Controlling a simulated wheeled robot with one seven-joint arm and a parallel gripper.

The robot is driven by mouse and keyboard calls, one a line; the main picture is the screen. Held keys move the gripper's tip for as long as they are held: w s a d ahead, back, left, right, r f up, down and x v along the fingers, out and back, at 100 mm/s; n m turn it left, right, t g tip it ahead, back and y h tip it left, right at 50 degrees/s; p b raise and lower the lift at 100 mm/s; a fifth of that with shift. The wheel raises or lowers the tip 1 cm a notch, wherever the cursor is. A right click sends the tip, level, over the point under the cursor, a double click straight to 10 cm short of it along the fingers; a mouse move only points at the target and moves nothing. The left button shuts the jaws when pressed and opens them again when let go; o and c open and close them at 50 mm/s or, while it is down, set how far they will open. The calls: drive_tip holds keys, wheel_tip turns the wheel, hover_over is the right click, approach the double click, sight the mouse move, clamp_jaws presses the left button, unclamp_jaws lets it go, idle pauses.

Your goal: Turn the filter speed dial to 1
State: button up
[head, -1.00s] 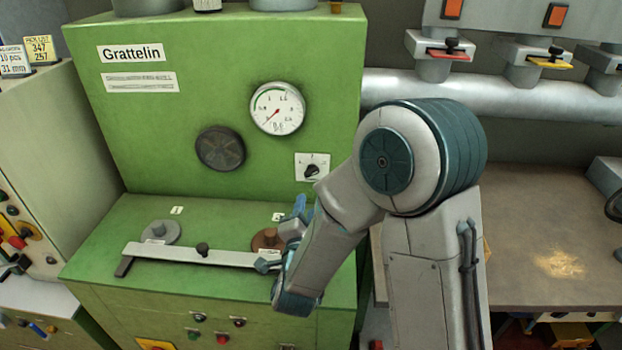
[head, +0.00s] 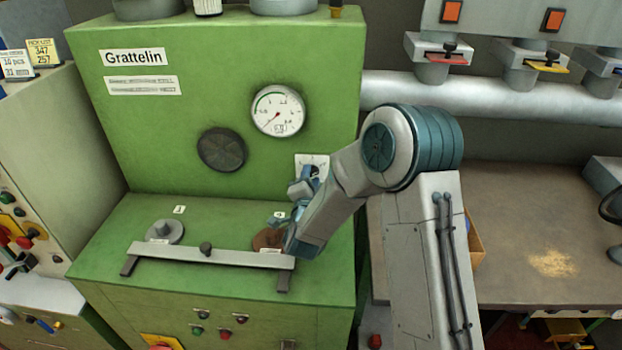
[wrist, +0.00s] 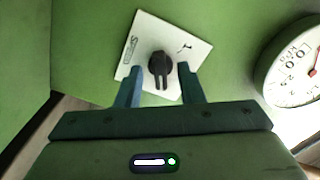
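The filter speed dial is a black knob (wrist: 160,68) on a white square plate (wrist: 135,50) on the green machine's upright face. In the head view the plate (head: 304,160) is partly hidden behind my gripper and arm. In the wrist view my gripper (wrist: 160,82) is open, with one blue finger on each side of the knob's lower part and gaps between fingers and knob. The fingertips overlap the lower edge of the plate in the picture; I cannot tell how far they are from it. Small plate marks are too blurred to read fully.
A round pressure gauge (head: 278,110) and a dark round disc (head: 221,149) sit on the green panel (head: 150,130) left of the dial. A brown bench (head: 530,210) is at right.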

clamp_jaws()
drive_tip(key=shift+f+n+b, duration=0.1)
drive_tip(key=shift+n+b, duration=0.2)
drive_tip(key=shift+b, duration=0.25)
drive_tip(key=shift+n+b, duration=3.7)
drive_tip(key=shift+n, duration=7.9)
